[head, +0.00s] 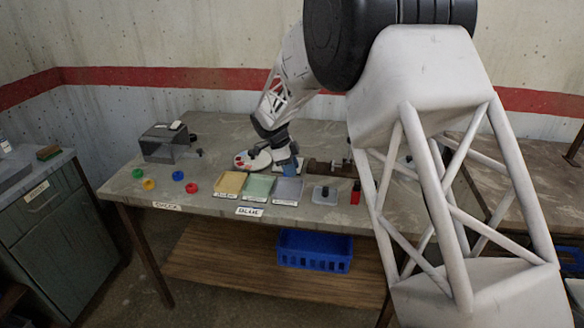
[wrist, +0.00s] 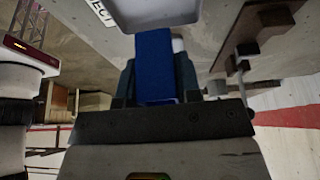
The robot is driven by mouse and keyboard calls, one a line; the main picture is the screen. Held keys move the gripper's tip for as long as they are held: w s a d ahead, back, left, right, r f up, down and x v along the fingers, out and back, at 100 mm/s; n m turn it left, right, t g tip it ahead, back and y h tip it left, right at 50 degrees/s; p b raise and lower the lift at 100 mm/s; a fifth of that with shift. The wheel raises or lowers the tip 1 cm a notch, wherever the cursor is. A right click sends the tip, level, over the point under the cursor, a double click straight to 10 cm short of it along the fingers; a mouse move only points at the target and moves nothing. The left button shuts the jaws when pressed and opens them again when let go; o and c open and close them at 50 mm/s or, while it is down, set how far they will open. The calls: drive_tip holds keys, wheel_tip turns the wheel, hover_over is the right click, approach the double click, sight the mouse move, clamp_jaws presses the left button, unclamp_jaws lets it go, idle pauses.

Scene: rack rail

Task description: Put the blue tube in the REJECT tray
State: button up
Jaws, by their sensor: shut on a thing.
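My gripper (wrist: 158,82) is shut on the blue tube (wrist: 154,55), which stands out between the jaws in the wrist view. A pale tray (wrist: 150,24) lies just beyond the tube's end there, with a partly cut-off label ending in "ECT" beside it. I cannot tell whether the tube touches the tray. In the head view my gripper (head: 286,160) is at the back edge of the grey-blue tray (head: 288,190), the rightmost of three. The tube's lower end is hard to make out there.
A yellow tray (head: 230,183) and a green tray (head: 258,187) lie to the left. A round white dish (head: 252,161) is close behind. A brown rack (head: 325,168), a square plate with a dark knob (head: 325,194) and a red bottle (head: 356,192) stand to the right.

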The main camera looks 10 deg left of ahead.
sight(296, 191)
drive_tip(key=shift+f, duration=0.15)
drive_tip(key=shift+f, duration=3)
drive_tip(key=shift+f, duration=0.3)
drive_tip(key=o, duration=0.8)
drive_tip(key=shift+r, duration=0.1)
wheel_tip(296, 191, up, 8)
drive_tip(key=shift+d, duration=0.1)
